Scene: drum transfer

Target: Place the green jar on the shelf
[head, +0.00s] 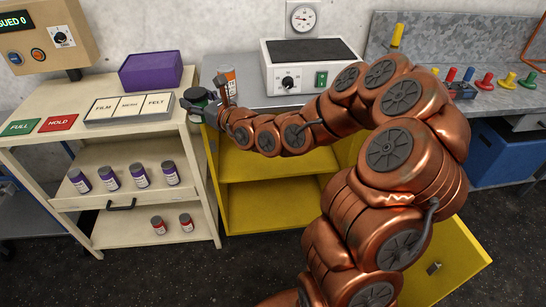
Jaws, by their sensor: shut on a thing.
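The green jar (194,96) shows as a dark green rounded top at the right edge of the cream cart's top. My gripper (203,106) is shut on it, and its dark fingers and my wrist hide much of the jar. I cannot tell whether the jar touches the surface below. The cream cart has a middle shelf (108,195) with several purple jars (139,175) and a lower shelf (125,233) with two red jars (158,225). The yellow cabinet stands open to the right, and its shelf (265,193) looks bare where visible.
An orange bottle (229,78) stands close behind my wrist. A purple box (151,71) and a film, mesh and felt panel (131,106) sit on the cart top. A white device (312,66) stands on the counter. The yellow door (440,262) is swung out at lower right.

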